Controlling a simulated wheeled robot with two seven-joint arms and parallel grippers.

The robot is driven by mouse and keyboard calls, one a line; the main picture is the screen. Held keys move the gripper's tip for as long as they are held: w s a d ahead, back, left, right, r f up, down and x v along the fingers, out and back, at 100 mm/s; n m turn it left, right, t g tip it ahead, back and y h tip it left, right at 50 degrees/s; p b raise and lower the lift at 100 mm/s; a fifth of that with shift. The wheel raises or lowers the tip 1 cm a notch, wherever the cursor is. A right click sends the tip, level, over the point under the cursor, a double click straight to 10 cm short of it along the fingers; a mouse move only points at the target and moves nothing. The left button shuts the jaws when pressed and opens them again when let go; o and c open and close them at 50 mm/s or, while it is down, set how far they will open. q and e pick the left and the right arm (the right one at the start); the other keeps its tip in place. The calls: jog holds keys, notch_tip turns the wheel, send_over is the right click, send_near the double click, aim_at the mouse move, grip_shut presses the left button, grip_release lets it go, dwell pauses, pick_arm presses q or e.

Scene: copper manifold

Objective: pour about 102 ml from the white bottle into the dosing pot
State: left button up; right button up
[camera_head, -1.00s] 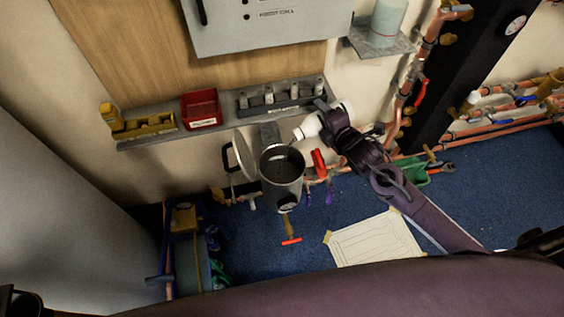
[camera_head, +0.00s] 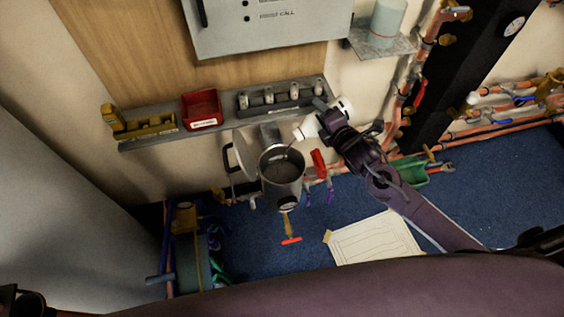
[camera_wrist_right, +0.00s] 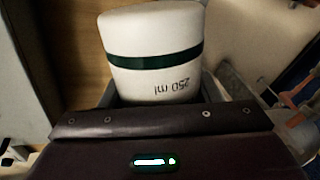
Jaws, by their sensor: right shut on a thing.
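The white bottle (camera_head: 309,128) is tipped over, with its narrow spout pointing left and down at the rim of the dosing pot. My right gripper (camera_head: 329,121) is shut around the bottle's body. In the right wrist view the bottle (camera_wrist_right: 152,50) shows a dark green band and a "250 ml" mark between the jaws. The dosing pot (camera_head: 284,187) is an open metal cylinder below and left of the bottle, with its lid (camera_head: 243,152) swung open on the left. A faint thin line shows between spout and pot; the liquid level is unclear.
A wall shelf (camera_head: 222,124) behind the pot carries a red bin (camera_head: 201,109), a yellow holder and a rack of small bottles. Copper pipes (camera_head: 415,75) with valves run on the right. A paper sheet (camera_head: 374,240) lies on the blue floor.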

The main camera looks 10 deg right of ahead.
dwell(0.3)
jog(key=shift+d, duration=0.1)
jog(key=shift+d+f+m+y+b, duration=0.15)
jog(key=shift+f+m+b, duration=0.15)
jog(key=shift+f+b, duration=0.2)
jog(key=shift+d+f+m+y+b, duration=0.15)
jog(key=shift+f+m+b, duration=0.2)
jog(key=shift+f, duration=0.25)
jog(key=shift+r+m+y+p, duration=0.3)
jog(key=shift+r+m+p, duration=0.15)
jog(key=shift+m, duration=0.1)
jog(key=shift+s+m, duration=0.1)
jog(key=shift+m, duration=0.2)
